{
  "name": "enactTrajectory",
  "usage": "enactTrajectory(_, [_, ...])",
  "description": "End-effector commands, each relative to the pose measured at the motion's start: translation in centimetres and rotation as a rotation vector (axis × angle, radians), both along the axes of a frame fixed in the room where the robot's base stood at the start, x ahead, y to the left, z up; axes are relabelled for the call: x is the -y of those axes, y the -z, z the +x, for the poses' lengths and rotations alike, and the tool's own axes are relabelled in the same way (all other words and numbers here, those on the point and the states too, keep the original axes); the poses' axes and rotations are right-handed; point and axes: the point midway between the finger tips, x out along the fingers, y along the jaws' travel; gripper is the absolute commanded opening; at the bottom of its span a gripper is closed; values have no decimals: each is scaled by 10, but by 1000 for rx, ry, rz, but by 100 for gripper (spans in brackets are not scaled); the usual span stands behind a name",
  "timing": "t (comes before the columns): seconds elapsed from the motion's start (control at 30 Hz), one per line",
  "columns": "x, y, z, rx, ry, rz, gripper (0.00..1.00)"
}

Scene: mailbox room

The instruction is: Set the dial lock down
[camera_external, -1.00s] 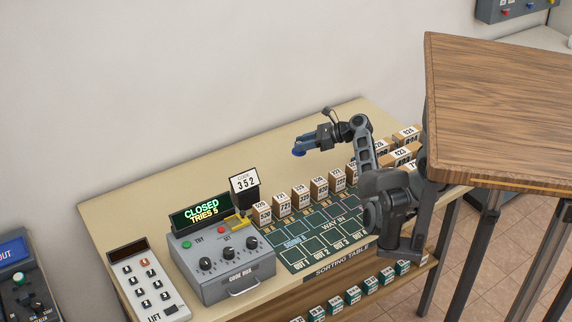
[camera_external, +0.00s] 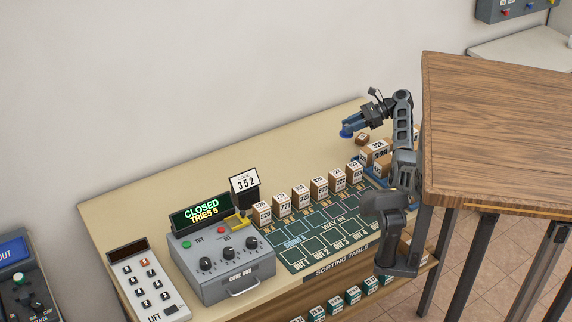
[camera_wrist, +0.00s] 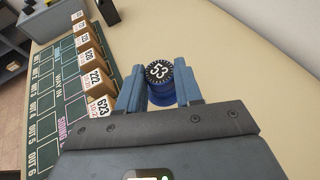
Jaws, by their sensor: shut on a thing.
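My gripper (camera_external: 352,129) is shut on the dial lock (camera_wrist: 160,74), a short round blue piece with a black numbered dial face that shows a white 53. In the wrist view the lock sits between my gripper's two blue-grey fingers (camera_wrist: 160,92), with its dial facing up. In the external view the lock (camera_external: 346,133) is a small blue shape at the fingertips, over the back right part of the beige table (camera_external: 290,152). I cannot tell whether its underside touches the table.
A row of numbered boxes (camera_external: 300,197) stands along the green sorting mat (camera_external: 310,240). A small brown box (camera_external: 362,139) is just right of my gripper. The grey code box (camera_external: 222,270) reads CLOSED. A wooden table (camera_external: 495,130) stands at the right. The table's back strip is clear.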

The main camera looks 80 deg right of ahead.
Motion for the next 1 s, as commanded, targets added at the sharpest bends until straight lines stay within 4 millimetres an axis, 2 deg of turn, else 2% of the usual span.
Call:
enactTrajectory(0.07, [2,2,-4,0,-6,0,3])
enactTrajectory(0.17, [-2,8,5,-1,-12,2,3])
enactTrajectory(0.5, [-26,49,70,-1,-12,3,3])
enactTrajectory(0.7, [-35,65,97,0,-10,1,3])
enactTrajectory(0.87, [-36,73,103,-1,-8,2,3])
enactTrajectory(1.0, [-36,93,102,-2,-7,2,3])
